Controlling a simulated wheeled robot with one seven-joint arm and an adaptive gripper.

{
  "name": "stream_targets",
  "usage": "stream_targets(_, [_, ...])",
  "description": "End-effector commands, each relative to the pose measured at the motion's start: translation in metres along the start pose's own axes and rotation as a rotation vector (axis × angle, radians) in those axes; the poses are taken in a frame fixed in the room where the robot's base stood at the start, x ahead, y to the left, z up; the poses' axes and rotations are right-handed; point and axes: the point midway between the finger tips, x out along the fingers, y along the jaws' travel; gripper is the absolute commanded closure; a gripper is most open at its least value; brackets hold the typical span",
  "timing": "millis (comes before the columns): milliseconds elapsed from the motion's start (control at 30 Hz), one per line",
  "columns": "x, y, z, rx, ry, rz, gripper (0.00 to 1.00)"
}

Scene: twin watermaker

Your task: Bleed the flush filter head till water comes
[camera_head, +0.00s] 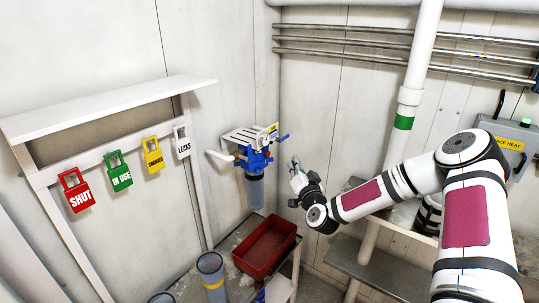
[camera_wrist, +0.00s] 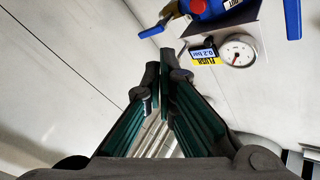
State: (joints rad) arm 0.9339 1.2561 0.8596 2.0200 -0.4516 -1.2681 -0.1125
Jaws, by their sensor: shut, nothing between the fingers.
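The flush filter head (camera_head: 252,157) is blue and mounted on the wall, with a clear blue bowl (camera_head: 254,190) hanging below it. In the wrist view the blue head (camera_wrist: 207,10) shows at the top, with a red round button or cap (camera_wrist: 198,6) on it. A label reading FLUSH and 0.2 bar (camera_wrist: 205,54) and a round white gauge (camera_wrist: 238,52) sit by the head. My gripper (camera_head: 294,161) is just right of the filter head, apart from it. In the wrist view the fingertips (camera_wrist: 162,72) are together and empty. No water shows.
A red bin (camera_head: 265,247) and a grey cylinder with a yellow band (camera_head: 211,272) are below the filter. Coloured tags, including SHUT (camera_head: 76,190) and LEAKS (camera_head: 182,143), hang left. A white pipe (camera_head: 412,85) stands behind my arm. Open air lies between gripper and head.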

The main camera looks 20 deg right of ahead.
Motion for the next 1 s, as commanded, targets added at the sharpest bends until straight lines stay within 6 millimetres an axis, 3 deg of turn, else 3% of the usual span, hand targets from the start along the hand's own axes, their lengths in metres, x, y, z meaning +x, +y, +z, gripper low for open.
stream_targets(200, [-0.004, 0.015, -0.01, 0.043, 0.073, 0.03, 1.0])
stream_targets(633, [-0.002, 0.015, -0.009, 0.044, 0.076, 0.031, 1.0])
stream_targets(1000, [0.03, -0.005, 0.01, 0.044, 0.076, 0.028, 1.0])
